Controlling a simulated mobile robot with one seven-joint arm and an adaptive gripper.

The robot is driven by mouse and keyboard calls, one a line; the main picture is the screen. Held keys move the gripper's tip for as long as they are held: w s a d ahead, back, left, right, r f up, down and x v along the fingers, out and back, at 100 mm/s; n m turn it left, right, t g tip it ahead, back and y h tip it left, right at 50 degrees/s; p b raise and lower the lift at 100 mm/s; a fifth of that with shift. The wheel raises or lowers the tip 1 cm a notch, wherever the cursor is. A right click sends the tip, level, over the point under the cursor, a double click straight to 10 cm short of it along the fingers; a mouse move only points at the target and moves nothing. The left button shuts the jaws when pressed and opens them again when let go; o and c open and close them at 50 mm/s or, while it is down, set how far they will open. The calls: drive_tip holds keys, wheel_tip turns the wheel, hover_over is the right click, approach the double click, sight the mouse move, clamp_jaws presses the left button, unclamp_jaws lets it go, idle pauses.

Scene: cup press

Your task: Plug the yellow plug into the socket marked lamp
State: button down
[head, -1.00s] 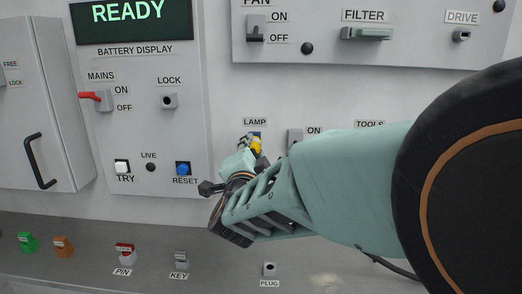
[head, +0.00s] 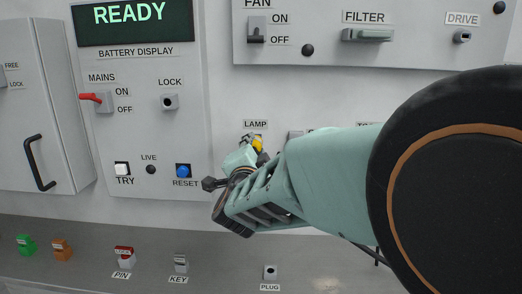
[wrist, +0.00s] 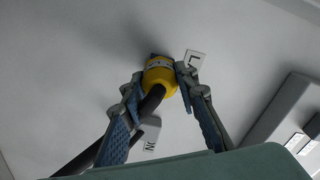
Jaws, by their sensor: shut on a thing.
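My gripper (head: 250,145) is shut on the yellow plug (head: 257,144), just below the LAMP label (head: 255,124) on the wall. In the wrist view the yellow plug (wrist: 159,77) sits between my two blue-padded fingers, with its black cable (wrist: 150,103) running back toward the lower left. A small dark blue bit of the lamp socket (wrist: 154,56) shows just beyond the plug's front. Most of the socket is hidden behind the plug, and I cannot tell whether the plug touches it or is in it.
A switch (head: 295,134) stands right of the plug, partly behind my arm. The panel with the blue RESET button (head: 183,170) is to the left. The shelf below holds a PLUG holder (head: 270,272), a KEY block (head: 181,264) and a red PIN block (head: 124,256).

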drive_tip(key=shift+w, duration=0.15)
drive_tip(key=c, duration=1.4)
unclamp_jaws()
drive_tip(key=shift+c, duration=0.2)
